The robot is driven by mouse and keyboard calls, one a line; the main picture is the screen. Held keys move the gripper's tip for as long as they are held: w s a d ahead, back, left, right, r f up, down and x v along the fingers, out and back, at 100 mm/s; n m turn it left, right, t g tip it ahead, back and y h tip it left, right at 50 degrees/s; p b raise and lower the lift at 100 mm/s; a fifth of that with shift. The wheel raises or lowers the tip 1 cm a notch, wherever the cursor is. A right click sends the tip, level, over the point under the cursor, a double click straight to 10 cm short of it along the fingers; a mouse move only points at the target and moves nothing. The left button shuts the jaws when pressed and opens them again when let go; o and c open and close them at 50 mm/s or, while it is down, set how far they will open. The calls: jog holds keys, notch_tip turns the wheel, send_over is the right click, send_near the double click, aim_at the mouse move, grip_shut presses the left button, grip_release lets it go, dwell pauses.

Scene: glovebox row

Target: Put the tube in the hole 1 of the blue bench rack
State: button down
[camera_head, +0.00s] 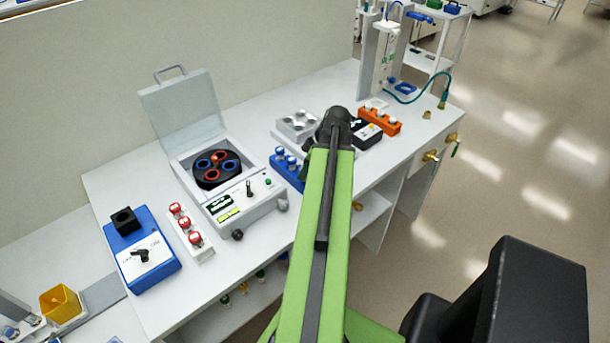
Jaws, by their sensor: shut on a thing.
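The blue bench rack (289,176) stands on the bench right of the centrifuge, and several blue-and-white caps show in it. My arm covers its right side, and I cannot make out which hole is number 1. Only a dark edge of my gripper (307,160) shows beside the green arm, over the right end of the rack. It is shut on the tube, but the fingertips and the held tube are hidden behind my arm. I cannot tell how high it is above the rack.
An open-lidded centrifuge (248,201) stands left of the rack. A white rack of red-capped tubes (191,232) and a blue device (142,258) are farther left. A grey block (297,124) is behind, and an orange rack (381,122) is to the right.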

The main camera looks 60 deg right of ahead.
jog(key=shift+f, duration=0.1)
jog(key=c, duration=1.1)
grip_release()
jog(key=shift+o, duration=0.2)
jog(key=shift+r+p, duration=0.4)
jog(key=shift+r, duration=0.2)
jog(key=p+v, duration=1)
jog(key=v, duration=0.1)
jog(key=shift+s, duration=0.3)
jog(key=shift+r, duration=0.1)
